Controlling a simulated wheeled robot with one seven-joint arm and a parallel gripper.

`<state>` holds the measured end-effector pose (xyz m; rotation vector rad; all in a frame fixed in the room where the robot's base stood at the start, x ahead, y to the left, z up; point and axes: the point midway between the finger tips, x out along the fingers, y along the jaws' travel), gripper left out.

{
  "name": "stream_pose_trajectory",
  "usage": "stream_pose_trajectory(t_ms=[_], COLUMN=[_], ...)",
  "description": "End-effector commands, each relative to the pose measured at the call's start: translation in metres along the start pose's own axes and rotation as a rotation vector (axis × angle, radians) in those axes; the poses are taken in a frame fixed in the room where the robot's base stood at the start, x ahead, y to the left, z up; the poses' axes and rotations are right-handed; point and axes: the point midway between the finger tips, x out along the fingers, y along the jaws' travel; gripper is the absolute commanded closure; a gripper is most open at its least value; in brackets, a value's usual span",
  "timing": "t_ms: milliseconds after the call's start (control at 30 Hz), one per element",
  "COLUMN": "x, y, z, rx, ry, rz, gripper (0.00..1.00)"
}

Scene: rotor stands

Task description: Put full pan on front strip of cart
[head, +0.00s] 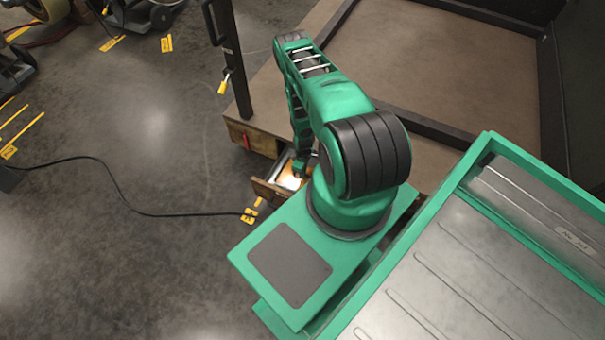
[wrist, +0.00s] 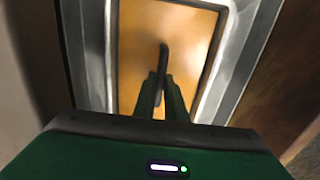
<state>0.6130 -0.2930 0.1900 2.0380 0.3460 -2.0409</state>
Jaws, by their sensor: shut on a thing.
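The pan (wrist: 195,45) shows in the wrist view as an orange-brown flat area inside a grey rim. A thin dark upright grip (wrist: 163,56) stands over its middle. My gripper (wrist: 162,82) is shut on this grip, with both green fingers close together. In the head view the pan is a small bright patch (head: 290,183) in an open drawer (head: 267,192) low on the brown-topped stand. My arm hides much of it there, and my gripper is hard to make out. I cannot tell whether the pan is lifted off the drawer floor. No cart can be picked out surely.
The stand's brown top (head: 430,60) has raised black rails. A black post (head: 231,65) rises at its left corner. Reddish-brown walls border the drawer closely. A black cable (head: 120,195) lies on the grey floor at left. Much floor there is bare.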

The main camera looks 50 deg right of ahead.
Motion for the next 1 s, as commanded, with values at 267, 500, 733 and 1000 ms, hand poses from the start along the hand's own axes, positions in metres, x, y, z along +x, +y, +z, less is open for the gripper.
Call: stream_pose_trajectory(t_ms=[267,500,733,1000], x=[-0.013,-0.025,-0.035,-0.048], y=[0.001,0.001,0.001,0.001], z=[-0.001,-0.001,-0.001,-0.001], rx=[-0.001,-0.001,-0.001,-0.001], ry=[0.001,0.001,0.001,0.000], rz=[0.001,0.001,0.001,0.001], gripper=[1.00,1.00,1.00,1.00])
